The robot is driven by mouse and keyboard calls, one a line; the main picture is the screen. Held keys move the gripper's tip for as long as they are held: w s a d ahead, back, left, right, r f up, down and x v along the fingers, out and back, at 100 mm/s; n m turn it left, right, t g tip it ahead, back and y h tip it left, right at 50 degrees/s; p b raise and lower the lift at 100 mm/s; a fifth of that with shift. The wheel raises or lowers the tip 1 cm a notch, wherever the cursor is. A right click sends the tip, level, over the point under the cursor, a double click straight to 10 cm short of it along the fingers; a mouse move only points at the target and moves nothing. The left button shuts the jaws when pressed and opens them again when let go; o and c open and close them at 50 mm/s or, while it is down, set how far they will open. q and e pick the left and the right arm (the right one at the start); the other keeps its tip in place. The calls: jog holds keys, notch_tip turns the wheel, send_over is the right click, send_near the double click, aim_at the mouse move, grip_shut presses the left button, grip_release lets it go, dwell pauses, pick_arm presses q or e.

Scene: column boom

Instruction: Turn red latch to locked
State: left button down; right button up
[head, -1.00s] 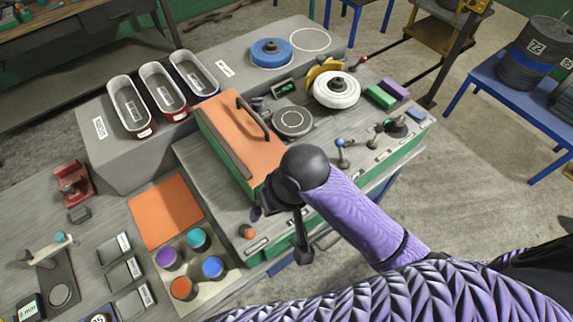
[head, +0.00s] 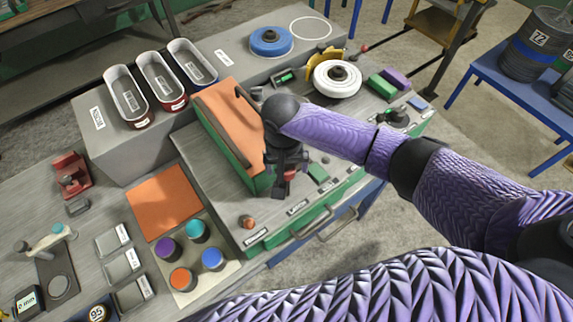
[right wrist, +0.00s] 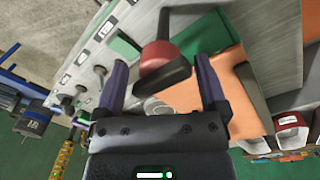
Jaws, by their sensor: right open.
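The red latch (right wrist: 157,55) shows in the right wrist view as a round red knob with a dark bar beside it, on the grey panel top. It lies between the spread fingers of my right gripper (right wrist: 161,66), with a gap visible on either side. In the head view a bit of the red latch (head: 290,175) shows beside my right gripper (head: 280,188), which points down over the panel and hides most of it. My right gripper is open and holds nothing. My left gripper is not in view.
An orange-topped green box (head: 233,130) with a dark handle stands close left of my right gripper. Small knobs and a green block (head: 318,173) line the panel's front. A white wheel (head: 337,79) stands behind. An orange knob (head: 247,222) sits front left.

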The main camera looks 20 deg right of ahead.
grip_shut()
dwell(0.4)
jog(key=n+p, duration=0.2)
jog(key=n, duration=0.1)
jog(key=shift+r+n+p, duration=0.1)
jog(key=shift+n+p, duration=0.2)
jog(key=shift+p, duration=0.1)
jog(key=n+p, duration=0.2)
jog(key=n, duration=0.2)
jog(key=shift+n, duration=0.3)
jog(key=n+p, duration=0.1)
jog(key=n, duration=0.2)
jog(key=shift+n+t, duration=0.3)
jog(key=n, duration=0.4)
jog(key=shift+d, duration=0.1)
jog(key=c, duration=1)
grip_release()
jog(key=shift+n+p, duration=0.3)
jog(key=shift+n, duration=0.9)
jog(key=shift+c, duration=0.2)
